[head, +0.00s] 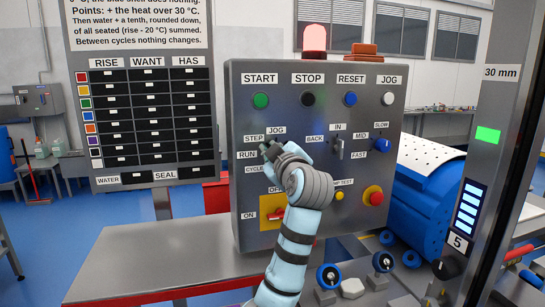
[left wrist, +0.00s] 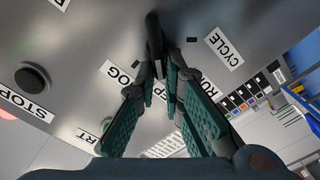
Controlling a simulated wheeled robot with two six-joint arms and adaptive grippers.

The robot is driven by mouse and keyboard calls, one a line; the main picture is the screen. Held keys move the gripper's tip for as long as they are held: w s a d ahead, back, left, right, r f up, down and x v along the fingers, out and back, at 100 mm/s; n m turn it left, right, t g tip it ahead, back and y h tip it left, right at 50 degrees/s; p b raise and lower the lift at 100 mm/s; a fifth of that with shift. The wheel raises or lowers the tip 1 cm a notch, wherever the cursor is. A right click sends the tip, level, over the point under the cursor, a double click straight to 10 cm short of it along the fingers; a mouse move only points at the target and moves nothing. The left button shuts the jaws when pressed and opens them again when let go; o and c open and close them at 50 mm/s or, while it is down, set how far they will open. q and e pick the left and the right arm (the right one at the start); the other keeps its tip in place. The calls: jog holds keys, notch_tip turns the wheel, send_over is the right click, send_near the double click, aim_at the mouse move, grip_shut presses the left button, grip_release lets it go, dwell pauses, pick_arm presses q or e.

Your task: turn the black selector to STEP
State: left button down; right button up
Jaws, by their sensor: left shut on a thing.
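The black selector (left wrist: 154,28) is on the grey control panel (head: 310,185), with the labels JOG (head: 276,130), STEP (head: 253,138), RUN (head: 246,155) and CYCLE (head: 254,169) around its left side. My left gripper (head: 268,150) reaches up to it from below and largely hides it in the head view. In the left wrist view the two green-padded fingers close on the black handle from both sides. The fingers partly cover the STEP and RUN labels there. Which label the handle points at I cannot tell for sure. My right gripper is not in view.
START (head: 261,100), STOP (head: 308,98), RESET (head: 350,98) and JOG (head: 388,98) buttons line the panel's top. Other selectors (head: 338,146) and a red stop button (head: 373,196) are to the right. A red ON/OFF switch (head: 275,215) sits below my wrist.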

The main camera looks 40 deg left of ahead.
pick_arm(q)
jog(key=shift+r, duration=0.1)
dwell(0.4)
jog(key=c, duration=1.6)
grip_release()
jog(key=shift+w+d, duration=0.1)
jog(key=shift+d, duration=0.1)
jog(key=shift+c, duration=0.2)
jog(key=v, duration=1.2)
